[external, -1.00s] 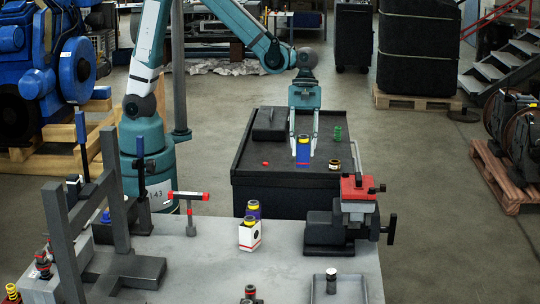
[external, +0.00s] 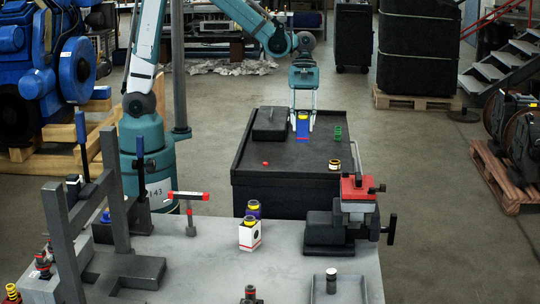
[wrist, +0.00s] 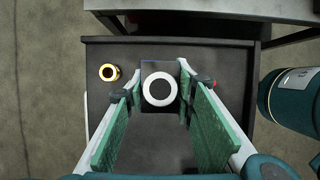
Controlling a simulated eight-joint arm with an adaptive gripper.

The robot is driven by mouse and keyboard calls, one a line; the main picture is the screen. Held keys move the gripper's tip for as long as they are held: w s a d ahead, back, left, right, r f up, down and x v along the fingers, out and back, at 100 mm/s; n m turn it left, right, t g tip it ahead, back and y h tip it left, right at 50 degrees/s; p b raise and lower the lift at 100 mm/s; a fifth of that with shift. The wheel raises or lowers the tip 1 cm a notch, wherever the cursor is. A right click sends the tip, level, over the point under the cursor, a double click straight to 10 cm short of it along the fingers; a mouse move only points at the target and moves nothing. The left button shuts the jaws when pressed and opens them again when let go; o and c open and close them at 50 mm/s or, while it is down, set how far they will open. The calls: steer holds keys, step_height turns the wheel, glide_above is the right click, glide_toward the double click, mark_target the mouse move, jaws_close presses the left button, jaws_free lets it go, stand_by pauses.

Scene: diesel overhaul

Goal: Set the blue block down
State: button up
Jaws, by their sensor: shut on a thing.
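The blue block (external: 303,129) is upright between the two fingers of my gripper (external: 303,123), over the black-topped cart (external: 290,158). It has a yellow patch near its top and a red stripe low down. In the wrist view my gripper (wrist: 160,92) has one finger on each side of the block (wrist: 163,68), which shows dark with a white ring on top. The fingers are shut on it. I cannot tell whether its underside touches the cart top.
On the cart are a dark case (external: 271,123), a green part (external: 338,132), a small red part (external: 265,163) and a brass ring (external: 335,165). The grey workbench (external: 210,265) with a red vise (external: 357,188) stands nearer. The cart's middle is clear.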

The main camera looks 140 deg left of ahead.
mark_target(303, 139)
stand_by(0.4)
steer(key=shift+f, duration=2.9)
steer(key=shift+f, duration=0.15)
steer(key=shift+f, duration=1.95)
steer(key=shift+f, duration=0.15)
steer(key=o, duration=1.1)
steer(key=shift+o, duration=0.2)
steer(key=shift+r, duration=0.2)
steer(key=v, duration=1.2)
